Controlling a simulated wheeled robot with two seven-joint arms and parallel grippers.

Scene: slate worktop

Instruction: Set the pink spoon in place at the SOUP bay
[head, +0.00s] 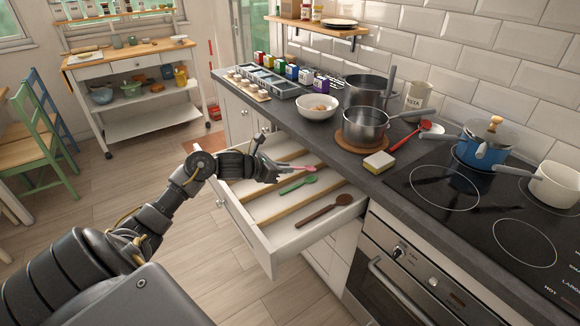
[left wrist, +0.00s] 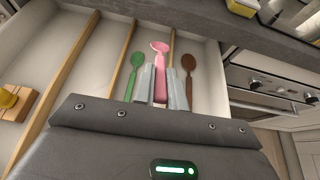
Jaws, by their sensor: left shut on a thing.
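My left gripper (head: 282,169) is over the open drawer and shut on the pink spoon (head: 303,168). In the left wrist view the pink spoon (left wrist: 160,50) stands out between the two fingers (left wrist: 160,82), bowl end away from the gripper; its handle end is hidden. A green spoon (head: 297,185) and a brown spoon (head: 324,210) lie in the drawer (head: 262,243), on either side of the pink one in the left wrist view. I cannot read a SOUP label in either view. My right gripper is not in view.
Wooden dividers (head: 287,201) split the drawer. The hob (head: 455,200) is to the right. The floor left of the drawer is clear.

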